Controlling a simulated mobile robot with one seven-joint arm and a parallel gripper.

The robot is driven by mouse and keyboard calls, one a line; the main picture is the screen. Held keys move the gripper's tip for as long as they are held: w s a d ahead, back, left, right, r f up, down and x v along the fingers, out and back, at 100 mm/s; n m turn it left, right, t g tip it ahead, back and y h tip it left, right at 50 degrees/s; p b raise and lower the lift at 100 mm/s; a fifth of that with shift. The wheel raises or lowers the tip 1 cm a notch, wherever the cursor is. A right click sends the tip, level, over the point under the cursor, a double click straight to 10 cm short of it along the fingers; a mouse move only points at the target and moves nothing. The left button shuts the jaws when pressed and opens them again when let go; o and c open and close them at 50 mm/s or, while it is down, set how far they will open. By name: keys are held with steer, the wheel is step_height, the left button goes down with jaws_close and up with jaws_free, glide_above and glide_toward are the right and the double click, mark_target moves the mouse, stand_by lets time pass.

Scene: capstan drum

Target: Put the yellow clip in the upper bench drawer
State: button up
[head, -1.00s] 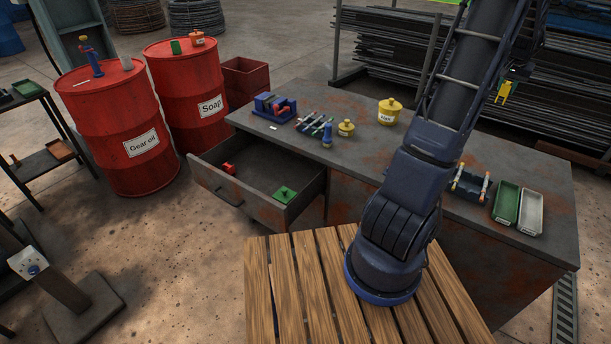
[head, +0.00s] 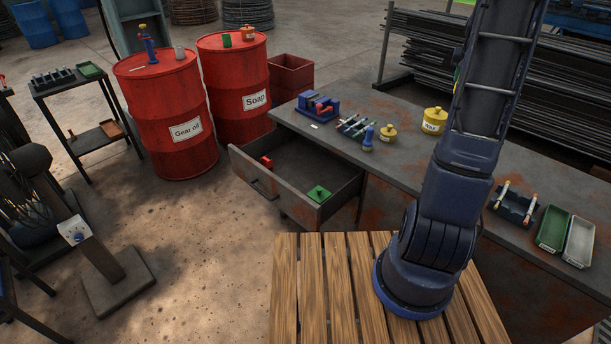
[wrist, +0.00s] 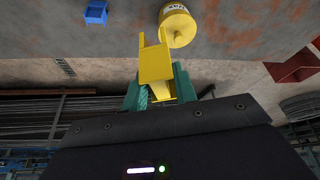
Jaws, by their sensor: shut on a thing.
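My gripper (wrist: 157,90) is shut on the yellow clip (wrist: 154,62), which sticks out beyond the teal fingers in the wrist view. In the head view my arm hides the gripper and nearly all of the clip. The upper bench drawer (head: 277,203) is pulled open at the left end of the bench. A red item (head: 267,161) lies at its back left and a green piece with a knob (head: 319,194) near its right side. Bare floor of the drawer shows between them.
The grey bench top (head: 410,158) carries a blue vise (head: 318,106), a rack of tools (head: 354,126), a blue-handled item (head: 367,138), yellow pots (head: 434,120), a clip rack (head: 513,204) and green and white trays (head: 553,228). Red drums (head: 168,120) stand left of the drawer.

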steer(key=w+a+n+y, duration=0.1)
steer(key=w+a+n, duration=0.1)
steer(key=a, duration=1.4)
steer(key=w+a+n+y, duration=0.1)
steer(key=w+a+n, duration=0.2)
steer(key=a, duration=1.3)
steer(key=s+a+n+y, duration=0.15)
steer(key=s+a, duration=0.45)
steer(key=a, duration=0.9)
steer(key=s+a+n, duration=0.3)
steer(key=s+a, duration=0.3)
steer(key=a, duration=1)
step_height(320, 180, down, 44)
steer(key=shift+a, duration=0.1)
steer(key=shift+f, duration=0.1)
